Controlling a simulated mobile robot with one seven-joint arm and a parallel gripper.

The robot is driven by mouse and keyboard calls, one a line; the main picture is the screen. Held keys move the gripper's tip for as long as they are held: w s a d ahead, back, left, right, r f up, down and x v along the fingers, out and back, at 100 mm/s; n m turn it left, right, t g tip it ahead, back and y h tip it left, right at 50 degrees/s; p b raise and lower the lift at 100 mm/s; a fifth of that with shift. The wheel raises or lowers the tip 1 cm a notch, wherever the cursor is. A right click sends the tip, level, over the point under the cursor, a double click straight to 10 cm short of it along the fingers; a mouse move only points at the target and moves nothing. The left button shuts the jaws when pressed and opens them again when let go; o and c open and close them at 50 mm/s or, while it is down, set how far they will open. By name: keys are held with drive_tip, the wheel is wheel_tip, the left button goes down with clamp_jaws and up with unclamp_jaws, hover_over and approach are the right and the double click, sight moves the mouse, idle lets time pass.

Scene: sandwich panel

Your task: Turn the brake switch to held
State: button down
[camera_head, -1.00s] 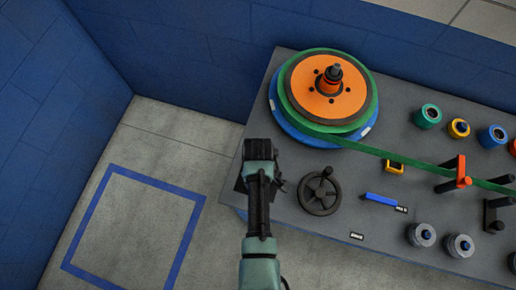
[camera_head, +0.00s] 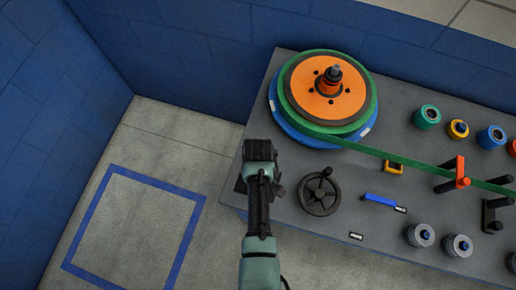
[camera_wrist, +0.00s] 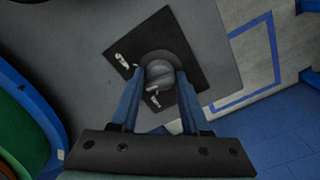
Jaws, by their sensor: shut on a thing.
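The brake switch (camera_wrist: 160,75) is a round dark grey knob on a black square plate (camera_wrist: 180,47) with small white lettering that I cannot read. In the wrist view my gripper (camera_wrist: 160,82) has its two blue fingers on either side of the knob, shut on it. Part of the knob and one label lie between the fingers. In the head view my gripper (camera_head: 256,180) is at the left end of the grey panel (camera_head: 240,202), and my arm hides the switch there.
A black handwheel (camera_head: 319,193) stands just right of my gripper. Behind it is a large orange, green and blue reel (camera_head: 328,90) with a green strip running right. A blue lever (camera_head: 379,198) and several rollers lie farther right. Open floor lies left.

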drive_tip(key=m+p, duration=0.1)
drive_tip(key=m, duration=0.3)
drive_tip(key=shift+m, duration=1.8)
drive_tip(key=shift+c, duration=1.9)
unclamp_jaws()
wheel_tip(320, 180, up, 13)
